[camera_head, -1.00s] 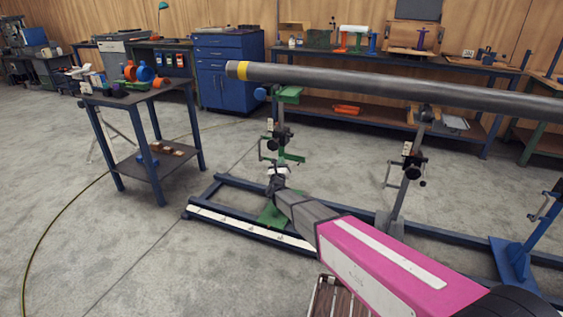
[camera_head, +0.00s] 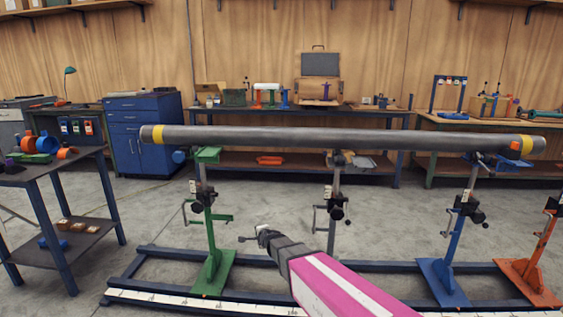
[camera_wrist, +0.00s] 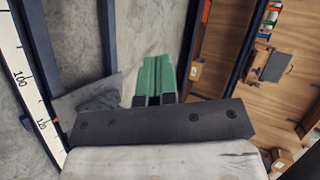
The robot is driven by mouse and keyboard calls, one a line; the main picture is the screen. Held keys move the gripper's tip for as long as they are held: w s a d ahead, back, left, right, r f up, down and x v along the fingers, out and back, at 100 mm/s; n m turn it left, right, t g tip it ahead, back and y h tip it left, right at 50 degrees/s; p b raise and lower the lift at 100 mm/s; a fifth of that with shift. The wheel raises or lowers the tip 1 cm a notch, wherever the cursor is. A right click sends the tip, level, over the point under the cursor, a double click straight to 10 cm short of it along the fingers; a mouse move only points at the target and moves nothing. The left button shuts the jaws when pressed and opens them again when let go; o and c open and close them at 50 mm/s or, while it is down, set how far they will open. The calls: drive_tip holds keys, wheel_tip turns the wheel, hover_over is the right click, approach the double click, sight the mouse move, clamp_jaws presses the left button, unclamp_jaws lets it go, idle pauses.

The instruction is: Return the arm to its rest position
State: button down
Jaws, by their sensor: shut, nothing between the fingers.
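My arm reaches up from the bottom of the head view, with a pink and white link and a grey wrist. My gripper (camera_head: 254,236) is at its end, small in the head view, in front of the rail frame and between the green stand and the grey stand.
The pipe rests across a green stand (camera_head: 208,215), a grey stand (camera_head: 333,215) and a blue stand (camera_head: 461,230). An orange stand (camera_head: 540,250) is at right. A dark side table (camera_head: 60,171) stands at left, and workbenches line the wooden wall. Bare floor lies between.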

drive_tip(key=s+d+n+g+h, duration=0.4)
drive_tip(key=s+d+n+g, duration=0.7)
drive_tip(key=s+d, duration=1.4)
drive_tip(key=d+n, duration=0.1)
drive_tip(key=d, duration=0.3)
drive_tip(key=shift+f+n+h, duration=0.15)
drive_tip(key=shift+n+h, duration=0.15)
drive_tip(key=shift+n, duration=0.1)
